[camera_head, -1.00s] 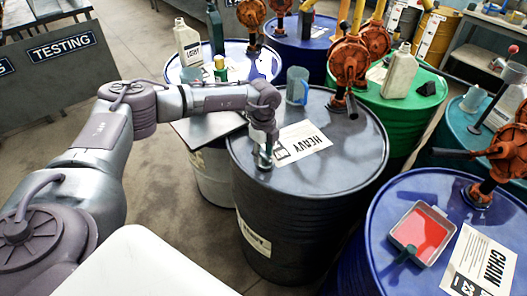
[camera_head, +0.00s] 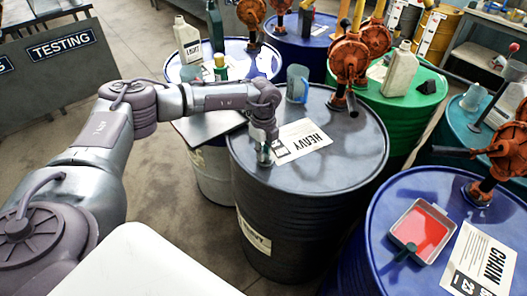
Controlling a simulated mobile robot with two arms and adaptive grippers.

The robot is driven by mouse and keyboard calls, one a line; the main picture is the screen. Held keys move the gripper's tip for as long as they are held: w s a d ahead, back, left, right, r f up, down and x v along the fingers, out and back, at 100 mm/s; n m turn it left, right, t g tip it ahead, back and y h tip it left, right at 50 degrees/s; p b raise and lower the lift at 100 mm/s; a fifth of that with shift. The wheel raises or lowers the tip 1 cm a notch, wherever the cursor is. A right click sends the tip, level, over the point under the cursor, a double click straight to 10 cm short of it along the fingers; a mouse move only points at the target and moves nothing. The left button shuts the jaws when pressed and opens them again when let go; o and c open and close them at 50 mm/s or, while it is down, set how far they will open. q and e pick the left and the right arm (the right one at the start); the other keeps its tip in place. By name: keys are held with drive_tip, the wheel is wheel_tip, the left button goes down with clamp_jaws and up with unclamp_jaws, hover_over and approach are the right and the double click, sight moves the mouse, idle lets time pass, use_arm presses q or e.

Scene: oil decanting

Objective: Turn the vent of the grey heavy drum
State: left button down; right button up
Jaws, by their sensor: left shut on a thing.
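The grey heavy drum (camera_head: 340,175) stands in the middle of the view, with a white HEAVY label (camera_head: 303,138) on its lid. My left gripper (camera_head: 265,158) points down at the left edge of the lid, just left of the label. It is shut on the drum's vent, which its fingers mostly hide; only a small greenish bit shows between them. My right gripper is not in view.
An orange hand pump (camera_head: 349,62) rises from the drum's back rim, with a blue-grey jug (camera_head: 297,84) beside it. A blue drum (camera_head: 385,225) at right carries a red-filled tray (camera_head: 422,232). A green drum (camera_head: 405,112) stands behind. Bare floor lies left.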

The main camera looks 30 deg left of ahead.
use_arm(q)
drive_tip(key=m, duration=0.2)
drive_tip(key=m+b, duration=0.1)
drive_tip(key=m, duration=0.1)
drive_tip(key=shift+w+d+f+m+b, duration=0.1)
drive_tip(key=shift+w+m+b, duration=0.1)
drive_tip(key=shift+m+b, duration=0.1)
drive_tip(key=m+b, duration=0.2)
drive_tip(key=m, duration=0.2)
drive_tip(key=shift+w+d, duration=0.1)
drive_tip(key=m+b, duration=0.2)
drive_tip(key=m, duration=0.3)
drive_tip(key=shift+d, duration=0.15)
drive_tip(key=shift+d+m+b, duration=0.15)
drive_tip(key=shift+m+b, duration=0.55)
drive_tip(key=shift+m, duration=1.1)
drive_tip(key=c, duration=1.1)
unclamp_jaws()
wheel_tip(320, 180, up, 12)
drive_tip(key=shift+r, duration=0.15)
